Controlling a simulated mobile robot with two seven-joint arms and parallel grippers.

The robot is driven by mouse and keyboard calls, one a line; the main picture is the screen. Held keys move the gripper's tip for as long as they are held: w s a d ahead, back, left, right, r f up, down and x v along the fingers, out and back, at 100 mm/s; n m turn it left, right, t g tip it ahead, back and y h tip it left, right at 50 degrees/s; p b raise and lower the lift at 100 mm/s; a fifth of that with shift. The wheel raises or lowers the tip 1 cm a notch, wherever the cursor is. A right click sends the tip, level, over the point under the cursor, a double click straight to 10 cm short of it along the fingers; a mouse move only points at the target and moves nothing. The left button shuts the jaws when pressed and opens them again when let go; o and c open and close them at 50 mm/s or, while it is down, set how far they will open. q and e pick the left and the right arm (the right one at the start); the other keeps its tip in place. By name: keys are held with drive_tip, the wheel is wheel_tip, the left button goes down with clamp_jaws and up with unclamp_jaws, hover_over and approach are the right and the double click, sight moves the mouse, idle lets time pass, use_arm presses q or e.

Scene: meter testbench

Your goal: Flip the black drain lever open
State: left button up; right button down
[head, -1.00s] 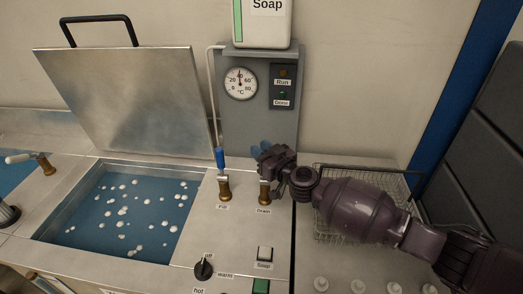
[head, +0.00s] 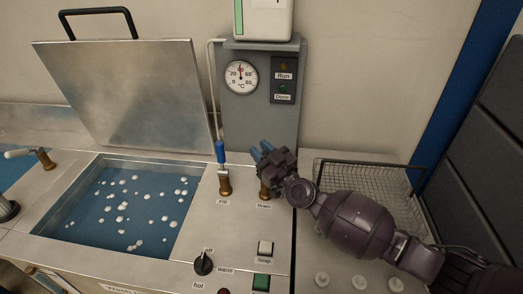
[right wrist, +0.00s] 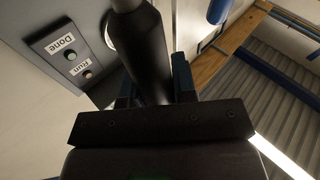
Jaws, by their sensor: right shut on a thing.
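The drain valve's brass base (head: 265,192) stands on the steel top behind the "Drain" label in the head view. My right gripper (head: 262,150) is over it, its blue fingers pointing up and to the left, and hides most of the lever there. In the right wrist view the black drain lever (right wrist: 148,55) runs between the two blue fingers of the right gripper (right wrist: 153,88), which is shut on it. The lever's exact angle is hard to tell. My left gripper is not in view.
The blue-handled fill lever (head: 221,155) stands upright just left of my right gripper. The grey gauge panel (head: 255,125) rises close behind. A water basin with white floating bits (head: 130,215) lies left, a wire basket (head: 375,180) right, and a black knob (head: 203,263) in front.

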drive_tip(key=shift+s+a+f+n+t+y+b, duration=0.15)
drive_tip(key=shift+s+f+n+y+b, duration=0.1)
drive_tip(key=shift+s+n+y+b, duration=0.55)
drive_tip(key=shift+s+a+f+n+t+y+b, duration=0.1)
drive_tip(key=shift+s+f+n+t+y+b, duration=0.15)
drive_tip(key=shift+s+n+b, duration=0.55)
drive_tip(key=shift+s+a+f+n+t+y+b, duration=0.1)
drive_tip(key=shift+s+f+n+y+b, duration=0.15)
drive_tip(key=shift+n+y+b, duration=0.65)
drive_tip(key=shift+m+h+b, duration=0.3)
drive_tip(key=shift+m+h, duration=0.05)
drive_tip(key=shift+m, duration=0.05)
drive_tip(key=c, duration=0.9)
unclamp_jaws()
drive_tip(key=shift+r, duration=0.1)
drive_tip(key=shift+r, duration=0.1)
wheel_tip(320, 180, up, 20)
drive_tip(key=p, duration=0.3)
drive_tip(key=shift+p, duration=0.35)
